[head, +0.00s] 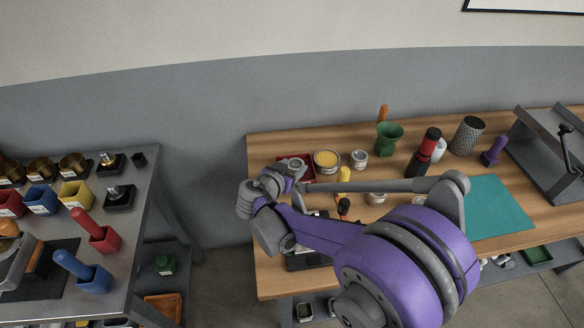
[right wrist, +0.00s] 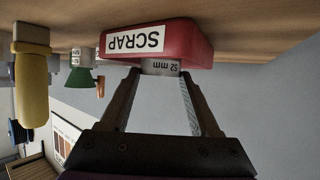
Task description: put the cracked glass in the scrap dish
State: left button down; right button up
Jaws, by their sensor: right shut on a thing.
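The scrap dish (head: 283,168) is a small red tray at the back left of the wooden bench. In the right wrist view, which is upside down, its white label reads SCRAP (right wrist: 135,41). My right gripper (right wrist: 160,74) is shut on a small pale grey piece marked "52 mm" (right wrist: 160,67), apparently the glass. The piece is at the dish's rim; I cannot tell whether it is inside or just above it. No crack shows from here. In the head view, my right gripper (head: 288,177) reaches the dish from the front. My left gripper is not in view.
Right of the dish stand a round tin with yellow contents (head: 326,160), a small white jar (head: 359,158), a yellow-handled tool (head: 344,174) and a green funnel-shaped cup (head: 389,137). A teal mat (head: 497,208) lies clear at the right. A grey table (head: 140,205) stands apart at left.

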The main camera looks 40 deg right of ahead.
jog(key=o, duration=1.4)
jog(key=shift+o, duration=0.2)
jog(key=shift+a+r, duration=0.15)
jog(key=p+v, duration=0.1)
jog(key=v, duration=1)
jog(key=shift+s+a, duration=0.25)
jog(key=shift+r, duration=0.1)
